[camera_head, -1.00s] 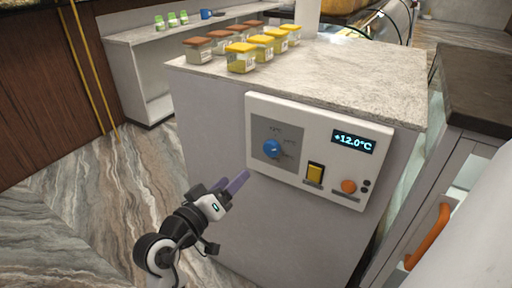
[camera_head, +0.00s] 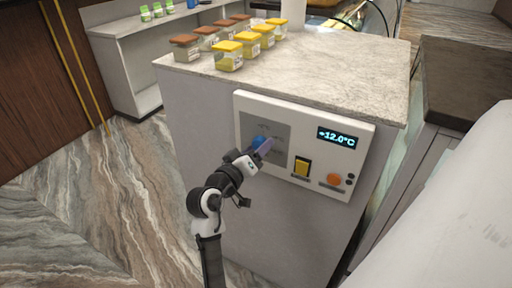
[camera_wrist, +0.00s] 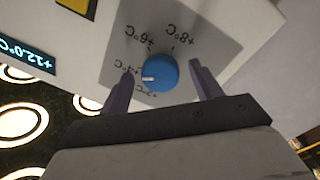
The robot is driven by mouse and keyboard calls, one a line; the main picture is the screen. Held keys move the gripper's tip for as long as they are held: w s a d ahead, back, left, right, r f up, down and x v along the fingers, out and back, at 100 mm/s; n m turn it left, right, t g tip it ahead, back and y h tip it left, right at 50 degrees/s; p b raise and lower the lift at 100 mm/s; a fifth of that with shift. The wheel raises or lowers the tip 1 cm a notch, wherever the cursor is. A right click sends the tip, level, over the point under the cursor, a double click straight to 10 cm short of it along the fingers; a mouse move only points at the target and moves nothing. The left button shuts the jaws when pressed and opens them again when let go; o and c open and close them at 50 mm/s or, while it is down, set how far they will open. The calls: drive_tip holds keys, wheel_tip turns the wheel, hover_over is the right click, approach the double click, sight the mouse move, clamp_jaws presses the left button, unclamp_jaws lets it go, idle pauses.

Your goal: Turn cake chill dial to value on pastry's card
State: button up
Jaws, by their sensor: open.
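A blue dial (camera_head: 259,143) sits on a grey plate on the white control panel (camera_head: 358,172). The wrist view shows the dial (camera_wrist: 164,70) close up, ringed by upside-down °C marks that look like +2, +4, +6 and +8. Its white pointer faces left in that view, near the +4 and +2 marks; I cannot tell exactly which. The display (camera_head: 337,137) reads +12.0°C. My gripper (camera_head: 263,148) is open, with one finger on each side of the dial in the wrist view (camera_wrist: 161,78). I cannot tell whether they touch it. No readable card is visible.
A yellow switch (camera_head: 302,167) and an orange button (camera_head: 334,180) sit right of the dial. Brown-lidded jars (camera_head: 186,47) and yellow-lidded jars (camera_head: 229,57) stand on the counter top (camera_head: 320,70), labels too small to read. A dark-topped cabinet (camera_head: 465,85) stands at right.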

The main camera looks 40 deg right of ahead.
drive_tip(key=shift+c, duration=0.4)
drive_tip(key=c, duration=0.9)
drive_tip(key=shift+f+m+b, duration=0.1)
drive_tip(key=shift+m+b, duration=0.2)
drive_tip(key=shift+b, duration=0.25)
drive_tip(key=shift+r+m+t+y+b, duration=0.1)
drive_tip(key=shift+m+t+y+b, duration=0.3)
drive_tip(key=shift+m+b, duration=4.9)
drive_tip(key=shift+r+m+t+y+b, duration=0.1)
drive_tip(key=shift+m+t+y+b, duration=0.3)
drive_tip(key=shift+m+b, duration=4.9)
drive_tip(key=shift+m+p, duration=0.4)
drive_tip(key=shift+m, duration=0.1)
